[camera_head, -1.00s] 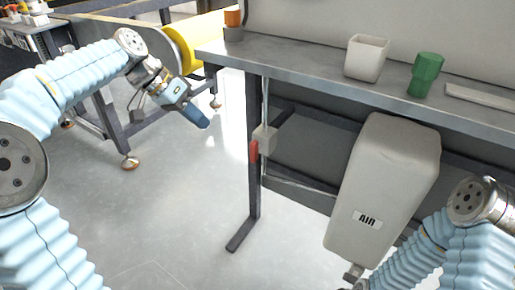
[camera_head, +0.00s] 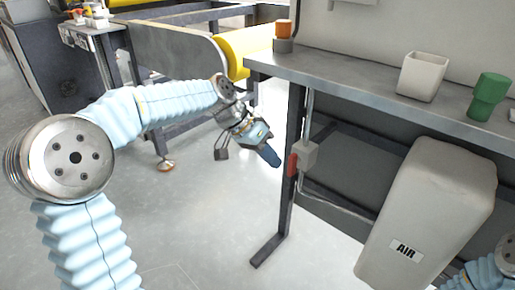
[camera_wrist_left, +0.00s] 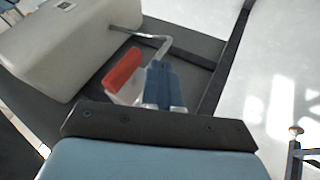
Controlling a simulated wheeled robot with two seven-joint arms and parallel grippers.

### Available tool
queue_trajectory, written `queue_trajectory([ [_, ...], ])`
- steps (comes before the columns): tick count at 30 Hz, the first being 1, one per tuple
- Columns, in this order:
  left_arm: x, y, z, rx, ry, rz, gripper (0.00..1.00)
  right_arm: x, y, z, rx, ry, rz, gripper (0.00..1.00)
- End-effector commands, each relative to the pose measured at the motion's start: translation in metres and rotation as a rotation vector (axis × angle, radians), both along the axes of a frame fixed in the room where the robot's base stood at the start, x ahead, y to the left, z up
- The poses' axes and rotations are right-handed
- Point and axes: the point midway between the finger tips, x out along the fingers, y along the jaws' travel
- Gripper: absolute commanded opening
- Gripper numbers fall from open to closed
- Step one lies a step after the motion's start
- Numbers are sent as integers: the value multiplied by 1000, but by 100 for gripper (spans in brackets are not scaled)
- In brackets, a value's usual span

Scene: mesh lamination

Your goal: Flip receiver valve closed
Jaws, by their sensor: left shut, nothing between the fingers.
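The receiver is a pale grey tank labelled AIR (camera_head: 430,215) under the bench at right; it also shows in the left wrist view (camera_wrist_left: 75,45). The valve is a small grey box (camera_head: 309,154) by the bench leg, with a red handle (camera_head: 292,164) hanging on its left side. In the left wrist view the red handle (camera_wrist_left: 123,70) lies just left of the blue fingertips. My left gripper (camera_head: 270,156) is shut and empty, a short way left of the handle, and appears apart from it. The fingers partly hide the valve body in the wrist view. My right gripper is out of view.
The bench (camera_head: 370,83) carries an orange-and-grey item (camera_head: 284,36), a white cup (camera_head: 423,76) and a green cup (camera_head: 488,97). A dark bench leg (camera_head: 290,180) stands behind the handle. A yellow roller machine (camera_head: 250,50) is behind my left arm. The floor below is clear.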

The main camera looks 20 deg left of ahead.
Motion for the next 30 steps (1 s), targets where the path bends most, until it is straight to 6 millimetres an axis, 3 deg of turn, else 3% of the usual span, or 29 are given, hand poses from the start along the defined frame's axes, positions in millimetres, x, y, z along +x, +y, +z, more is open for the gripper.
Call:
queue_trajectory([
  [7, -6, -17, 0, 0, 1, 1, 0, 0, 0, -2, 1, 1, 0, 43],
  [30, 4, -18, -2, 0, 1, 2, 0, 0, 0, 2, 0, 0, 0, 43],
])
